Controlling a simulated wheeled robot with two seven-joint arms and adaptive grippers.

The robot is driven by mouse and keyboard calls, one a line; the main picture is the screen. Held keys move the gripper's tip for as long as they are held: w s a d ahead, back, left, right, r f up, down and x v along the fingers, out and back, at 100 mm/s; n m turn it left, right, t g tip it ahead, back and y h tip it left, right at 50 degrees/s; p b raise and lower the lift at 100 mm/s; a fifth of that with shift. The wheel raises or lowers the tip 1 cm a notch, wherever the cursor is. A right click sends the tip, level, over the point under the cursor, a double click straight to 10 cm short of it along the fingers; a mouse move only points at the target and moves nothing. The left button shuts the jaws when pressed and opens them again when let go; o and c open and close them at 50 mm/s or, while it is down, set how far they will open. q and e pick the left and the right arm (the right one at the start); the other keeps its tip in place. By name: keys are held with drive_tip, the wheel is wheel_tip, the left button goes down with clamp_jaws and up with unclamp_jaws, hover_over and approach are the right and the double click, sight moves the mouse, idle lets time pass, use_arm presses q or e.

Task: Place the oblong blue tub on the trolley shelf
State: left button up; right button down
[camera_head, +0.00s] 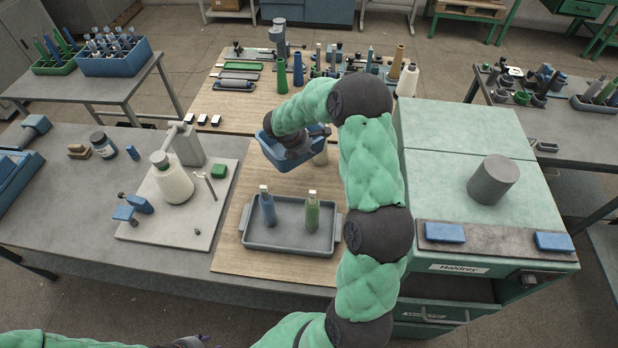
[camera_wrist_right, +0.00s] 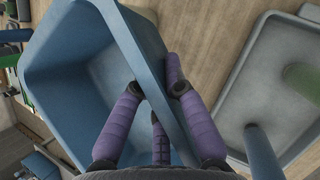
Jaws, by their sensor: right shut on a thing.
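The oblong blue tub (camera_head: 275,153) hangs tilted above the wooden board, behind the grey tray in the head view. My right gripper (camera_head: 297,150) is shut on its wall. In the right wrist view the tub (camera_wrist_right: 75,65) looks empty, and the purple fingers of the right gripper (camera_wrist_right: 155,88) straddle its rim, on the inside and outside. My left gripper (camera_head: 190,342) shows only as a dark part at the bottom edge, so its jaws cannot be read. I cannot tell which surface is the trolley shelf.
A grey tray (camera_head: 290,247) with a blue bottle (camera_head: 267,210) and a green bottle (camera_head: 312,215) stands in front of the tub. Tall bobbins and tools crowd the board behind. A green cabinet (camera_head: 460,150) with a grey cylinder (camera_head: 492,180) stands right.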

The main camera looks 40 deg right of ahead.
wheel_tip(320, 180, down, 14)
drive_tip(key=b, duration=0.2)
drive_tip(key=shift+f+b, duration=0.2)
drive_tip(key=shift+b, duration=0.1)
drive_tip(key=shift+f, duration=0.1)
drive_tip(key=c, duration=1.3)
unclamp_jaws()
